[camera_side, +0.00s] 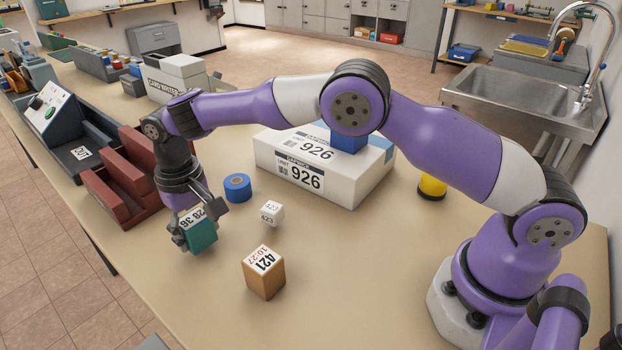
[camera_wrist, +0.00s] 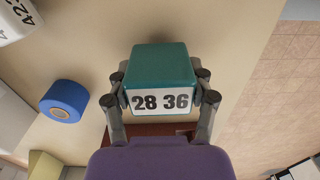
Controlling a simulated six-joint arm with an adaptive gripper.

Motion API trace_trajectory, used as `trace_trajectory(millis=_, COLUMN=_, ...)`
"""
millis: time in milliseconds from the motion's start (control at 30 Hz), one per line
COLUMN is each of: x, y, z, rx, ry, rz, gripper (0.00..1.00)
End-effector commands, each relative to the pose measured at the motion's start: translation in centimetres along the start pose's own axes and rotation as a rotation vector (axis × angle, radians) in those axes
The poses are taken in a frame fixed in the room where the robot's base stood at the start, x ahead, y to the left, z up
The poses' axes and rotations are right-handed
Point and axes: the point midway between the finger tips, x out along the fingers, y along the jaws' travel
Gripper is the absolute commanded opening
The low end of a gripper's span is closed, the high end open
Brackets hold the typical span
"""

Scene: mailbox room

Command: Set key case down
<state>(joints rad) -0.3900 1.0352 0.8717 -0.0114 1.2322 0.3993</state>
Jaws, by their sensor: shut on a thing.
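The key case looks to be the teal block (camera_side: 203,238) with a white label reading 28 36. My gripper (camera_side: 196,226) is shut on it near the front left edge of the table, in front of the dark red rack. In the wrist view the teal block (camera_wrist: 160,68) sits between both fingers of my gripper (camera_wrist: 160,97), with its label facing the wrist. I cannot tell whether its underside touches the tabletop.
A brown box (camera_side: 264,272) marked 421, a small white cube (camera_side: 271,213) and a blue roll (camera_side: 237,187) stand nearby. The dark red rack (camera_side: 118,190) is behind my gripper. A large white box (camera_side: 335,185) stands behind.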

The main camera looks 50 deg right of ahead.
Motion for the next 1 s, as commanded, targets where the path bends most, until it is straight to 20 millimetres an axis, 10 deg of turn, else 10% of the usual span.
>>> trace_trajectory(millis=467, x=1.49, y=-0.04, z=0.01, rx=0.000, ry=0.001, rz=0.000, gripper=0.19)
trace_trajectory(millis=500, x=1.49, y=-0.04, z=0.01, rx=0.001, ry=0.001, rz=0.000, gripper=0.77)
trace_trajectory(millis=533, x=1.48, y=-0.04, z=0.01, rx=0.001, ry=0.001, rz=0.000, gripper=0.92)
trace_trajectory(millis=1000, x=1.16, y=-0.04, z=0.00, rx=0.001, ry=0.002, rz=-0.001, gripper=0.92)
